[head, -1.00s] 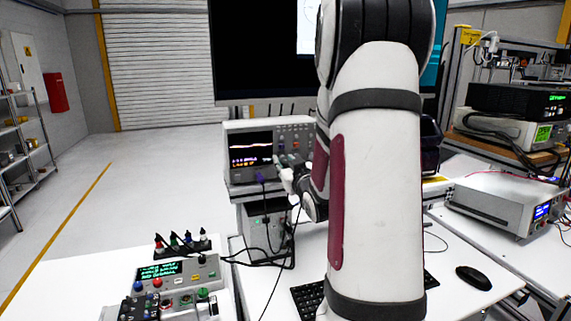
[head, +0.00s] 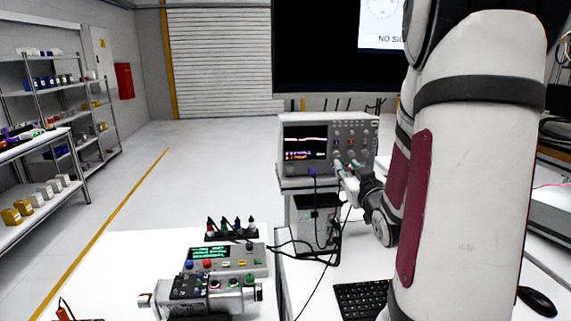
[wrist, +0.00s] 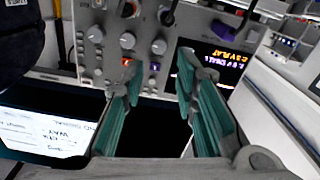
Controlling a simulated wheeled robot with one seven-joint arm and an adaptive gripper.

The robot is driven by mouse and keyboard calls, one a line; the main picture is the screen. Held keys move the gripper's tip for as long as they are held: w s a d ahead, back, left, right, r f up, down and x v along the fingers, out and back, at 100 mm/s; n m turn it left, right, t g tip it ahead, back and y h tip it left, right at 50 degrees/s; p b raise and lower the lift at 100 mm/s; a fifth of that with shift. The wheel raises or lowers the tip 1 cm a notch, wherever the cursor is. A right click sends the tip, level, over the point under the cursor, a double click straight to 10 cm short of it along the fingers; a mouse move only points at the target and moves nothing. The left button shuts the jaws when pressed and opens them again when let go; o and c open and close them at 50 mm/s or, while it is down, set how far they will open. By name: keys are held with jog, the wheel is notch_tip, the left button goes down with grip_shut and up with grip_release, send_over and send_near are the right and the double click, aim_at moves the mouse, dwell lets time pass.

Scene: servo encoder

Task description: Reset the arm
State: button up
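My arm rises across the right of the head view and bends down to my gripper (head: 347,180), which is in front of the right side of the oscilloscope (head: 352,127). In the wrist view the two teal-padded fingers of my gripper (wrist: 152,90) stand apart with nothing held between them. The oscilloscope's knobs and buttons (wrist: 128,41) and part of its lit screen (wrist: 213,62) show beyond the fingertips. I cannot tell whether a fingertip touches the panel.
A control box with a green display (head: 230,262) and a motor-like unit (head: 210,296) stand on the left table. Cables run to the unit (head: 316,214) under the oscilloscope. A keyboard (head: 358,299) and mouse (head: 537,301) lie below my arm. Shelves (head: 65,90) stand far left; the floor between is clear.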

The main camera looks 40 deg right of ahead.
jog(key=w+a+r+n+g+y, duration=0.15)
jog(key=a+g+y, duration=0.35)
jog(key=a, duration=1.5)
jog(key=s+a+f+n+g+y, duration=0.1)
jog(key=s+a+g+y, duration=0.3)
jog(key=s+a, duration=1.2)
jog(key=shift+s+a+n+g, duration=0.4)
jog(key=shift+a+n+g, duration=0.2)
jog(key=shift+n, duration=0.15)
jog(key=shift+d, duration=0.1)
